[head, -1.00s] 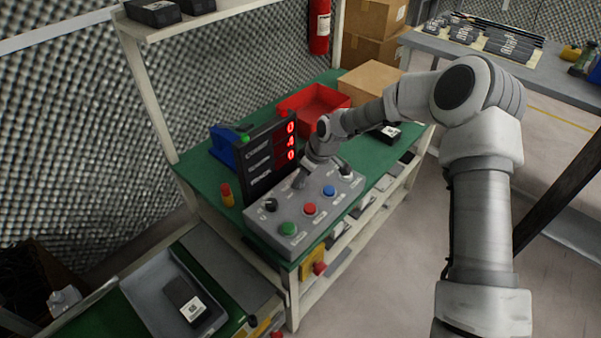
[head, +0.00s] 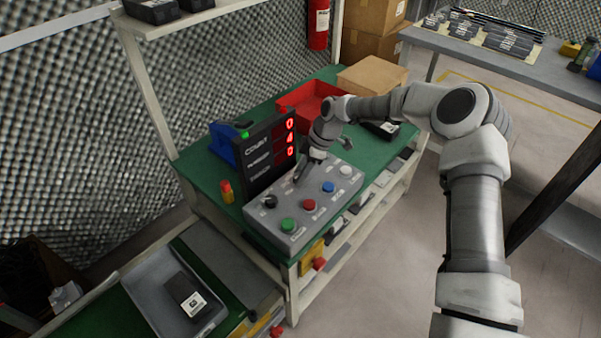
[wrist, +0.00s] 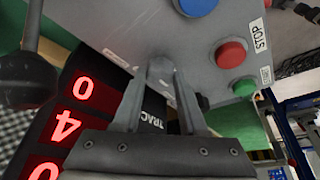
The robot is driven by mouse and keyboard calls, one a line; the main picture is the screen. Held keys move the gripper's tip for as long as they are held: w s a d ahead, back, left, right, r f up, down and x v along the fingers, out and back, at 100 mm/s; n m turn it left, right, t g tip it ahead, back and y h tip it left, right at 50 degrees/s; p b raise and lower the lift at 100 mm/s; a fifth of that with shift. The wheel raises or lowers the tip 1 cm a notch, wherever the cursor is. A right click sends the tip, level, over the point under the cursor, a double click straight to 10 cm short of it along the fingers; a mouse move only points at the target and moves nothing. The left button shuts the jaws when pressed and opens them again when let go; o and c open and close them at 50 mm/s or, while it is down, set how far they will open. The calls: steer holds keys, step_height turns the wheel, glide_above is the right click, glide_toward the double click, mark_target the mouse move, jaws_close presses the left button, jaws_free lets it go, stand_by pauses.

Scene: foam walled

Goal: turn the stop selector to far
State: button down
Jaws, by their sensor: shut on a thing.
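The grey control box (head: 325,207) stands on the green bench. My gripper (head: 299,178) reaches down to its back part, beside the display. In the wrist view, my gripper's two fingers (wrist: 160,88) close on a small grey rounded handle (wrist: 161,68), which I take to be the stop selector. The fingers hide much of it, and I cannot read its far mark or pointing direction. A black knob (head: 269,201) sits at the box's left. Green (head: 288,225), red (head: 309,205), blue (head: 328,187) and white (head: 346,170) buttons line the front.
The display (head: 271,155) stands close behind the box, showing red digits 0, 4, 0. A red tray (head: 309,97), a cardboard box (head: 371,76) and a blue bin (head: 223,142) are farther back. A red-yellow cylinder (head: 227,191) stands left of the display.

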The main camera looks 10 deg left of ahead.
stand_by(0.4)
steer(key=shift+c, duration=2.2)
jaws_free()
steer(key=p+v, duration=0.2)
steer(key=v, duration=1.5)
steer(key=shift+r+p, duration=0.2)
steer(key=shift+p, duration=0.2)
